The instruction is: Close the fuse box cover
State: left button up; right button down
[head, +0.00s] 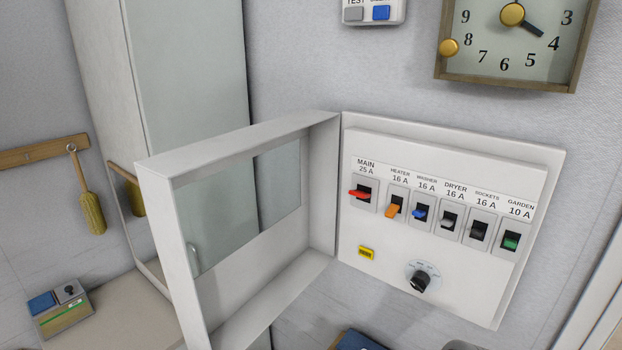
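The fuse box (390,255) is on the wall right of centre, a white panel with a row of several labelled switches. Its cover (157,208) is a deep white frame with a clear window (240,215), hinged on the panel's left side. The cover stands wide open, swung out to the left toward me. A small handle (194,259) is on the cover's free edge side. The red MAIN switch (360,193) and the black rotary knob (420,281) are uncovered. Neither of my grippers is in view.
A tall grey cabinet (190,70) stands behind the open cover. A clock (515,45) and a small two-button box (373,12) are on the wall above. A brush (91,205) hangs at the left, over a small device (60,308). Room in front of the panel looks clear.

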aim_at(227, 306)
jog(key=k, duration=0.5)
jog(key=u, duration=0.7)
jog(key=i, duration=0.75)
jog(key=z, duration=0.85)
